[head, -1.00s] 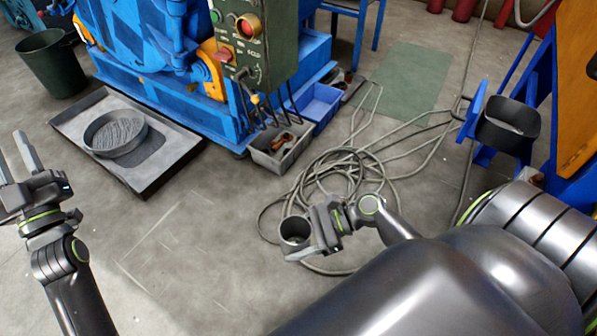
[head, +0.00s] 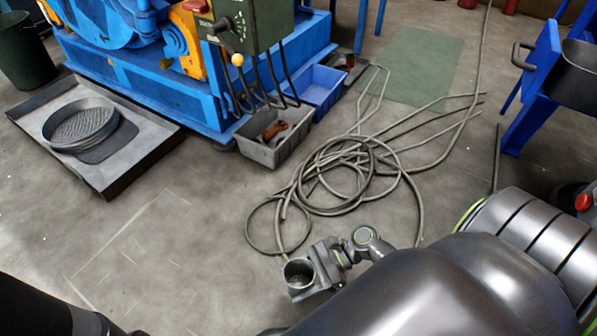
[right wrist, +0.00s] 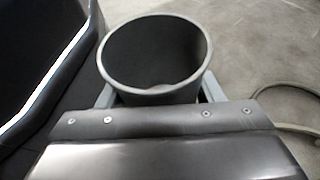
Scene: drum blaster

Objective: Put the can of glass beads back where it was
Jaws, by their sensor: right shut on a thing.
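The can (head: 298,271) is a small dark grey, open-topped cylinder. My right gripper (head: 310,282) is shut on it and holds it over the floor, with its mouth facing up. In the right wrist view the can (right wrist: 152,52) sits between the fingers. Its inside is dark, with a paler patch low down, and I cannot tell how many beads it holds. My left gripper is out of view; only a dark part of my left arm shows at the lower left.
A coiled grey hose (head: 372,182) lies just beyond the can. A grey bin (head: 270,150) and a blue bin (head: 318,92) stand by the blue machine (head: 110,70). A tray (head: 150,150) with a round sieve (head: 78,122) is at left. A blue stand (head: 530,105) holds a dark container (head: 578,75).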

